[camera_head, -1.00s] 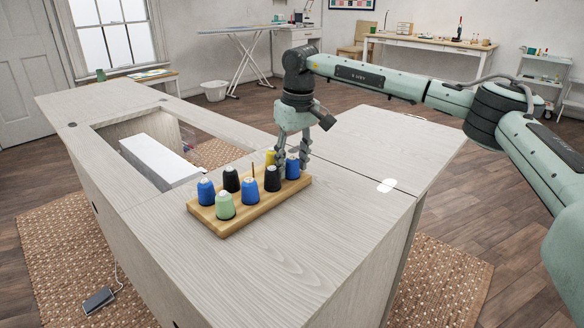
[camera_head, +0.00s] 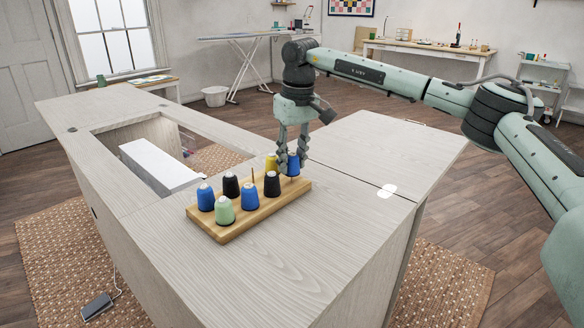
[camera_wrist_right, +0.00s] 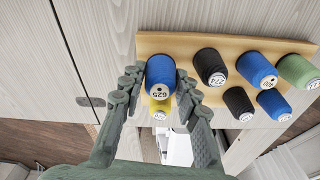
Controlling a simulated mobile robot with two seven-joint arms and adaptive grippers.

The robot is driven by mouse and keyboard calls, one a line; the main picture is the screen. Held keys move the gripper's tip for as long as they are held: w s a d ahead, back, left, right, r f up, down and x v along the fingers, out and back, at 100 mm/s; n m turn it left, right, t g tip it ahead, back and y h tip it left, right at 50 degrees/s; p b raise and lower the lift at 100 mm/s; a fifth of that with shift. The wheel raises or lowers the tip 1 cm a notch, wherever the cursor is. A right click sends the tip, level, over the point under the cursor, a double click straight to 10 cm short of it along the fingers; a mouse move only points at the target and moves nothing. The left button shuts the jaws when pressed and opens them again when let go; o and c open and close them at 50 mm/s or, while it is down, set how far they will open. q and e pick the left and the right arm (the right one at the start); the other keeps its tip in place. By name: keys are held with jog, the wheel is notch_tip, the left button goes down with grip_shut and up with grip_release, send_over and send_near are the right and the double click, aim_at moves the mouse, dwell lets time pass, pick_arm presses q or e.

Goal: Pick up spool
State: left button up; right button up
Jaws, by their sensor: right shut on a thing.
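My right gripper (camera_head: 291,161) comes down over the right end of a wooden spool rack (camera_head: 268,207). It is shut on a blue spool (camera_head: 294,167). In the wrist view the two fingers (camera_wrist_right: 159,88) press on both sides of this blue spool (camera_wrist_right: 160,76), whose label faces the camera. A yellow spool (camera_head: 271,162) is close beside it, partly hidden by the held spool in the wrist view. Other spools on the rack are blue (camera_head: 250,195), black (camera_head: 272,185) and light green (camera_head: 224,211). My left gripper is out of view.
The rack stands on a pale wood cabinet (camera_head: 290,255). A bare peg (camera_head: 253,174) rises from the rack. Left of it is a cabinet opening with a white block (camera_head: 155,160) in it.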

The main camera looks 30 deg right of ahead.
jog(key=r, duration=0.1)
jog(key=w+a+r, duration=0.2)
jog(key=shift+w+a+r, duration=0.2)
jog(key=shift+w+r, duration=0.05)
jog(key=shift+r, duration=0.1)
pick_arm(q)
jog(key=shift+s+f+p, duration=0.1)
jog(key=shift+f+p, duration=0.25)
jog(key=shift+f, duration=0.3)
pick_arm(e)
jog(key=w+a+r, duration=0.5)
jog(key=w, duration=0.1)
jog(key=shift+w+a, duration=0.15)
jog(key=shift+a, duration=0.05)
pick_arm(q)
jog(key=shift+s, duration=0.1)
pick_arm(e)
jog(key=shift+f, duration=0.1)
